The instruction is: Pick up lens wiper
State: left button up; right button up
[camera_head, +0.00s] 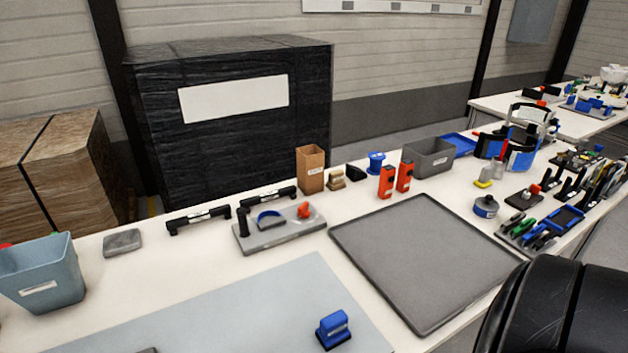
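A small blue block with a raised handle and a dark base, which looks like the lens wiper (333,328), stands on the light grey-blue mat (230,310) near the bottom edge of the head view. Nothing touches it. I cannot confirm its name from any label. Neither my left nor my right gripper shows in the head view. A large black rounded shape fills the lower right corner; I cannot tell what it is.
A dark grey tray (420,255) lies right of the mat. A fixture board (280,232) stands behind it, and a blue-grey bin (42,275) at left. Tools, orange devices (387,182) and a grey bin (428,157) crowd the back and right. The mat around the blue block is mostly clear.

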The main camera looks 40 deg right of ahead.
aim_at(332, 331)
jog(key=l+z, duration=0.15)
jog(key=z, duration=1.25)
